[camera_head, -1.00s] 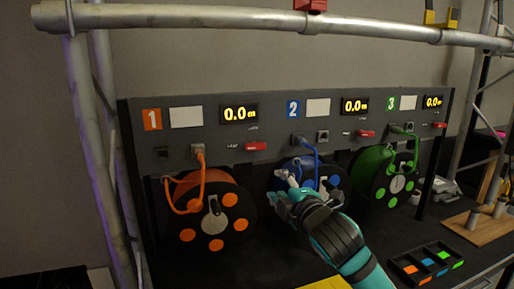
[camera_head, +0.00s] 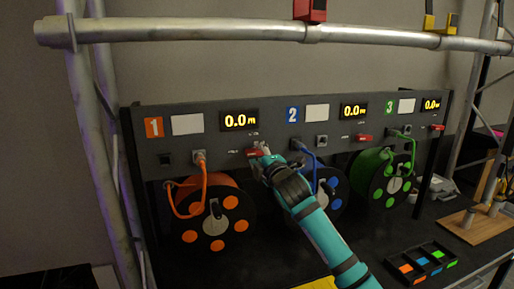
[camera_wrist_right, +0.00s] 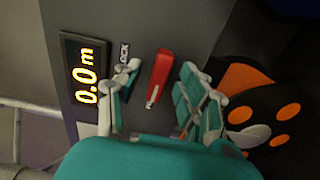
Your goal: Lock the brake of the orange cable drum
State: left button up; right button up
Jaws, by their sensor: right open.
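The orange cable drum (camera_head: 213,219) hangs under panel section 1, its orange cable plugged into a socket above it. It also shows at the right of the right wrist view (camera_wrist_right: 262,118). The red brake lever (camera_wrist_right: 160,77) of section 1 sits between the open fingers of my right gripper (camera_wrist_right: 158,92), with a gap visible on both sides. In the head view my right gripper (camera_head: 262,158) is at the panel, up and right of the orange drum, and partly hides the red lever (camera_head: 252,153). The label beside the lever reads "LOCK". My left gripper is not in view.
The blue drum (camera_head: 328,188), partly behind my right arm, and the green drum (camera_head: 383,178) stand to the right. Displays (camera_head: 239,120) read 0.0 m. A tray of colored pieces (camera_head: 422,263) lies at the front right. A truss tube (camera_head: 250,32) crosses above.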

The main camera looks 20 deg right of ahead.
jog(key=shift+w, duration=1.1)
grip_shut()
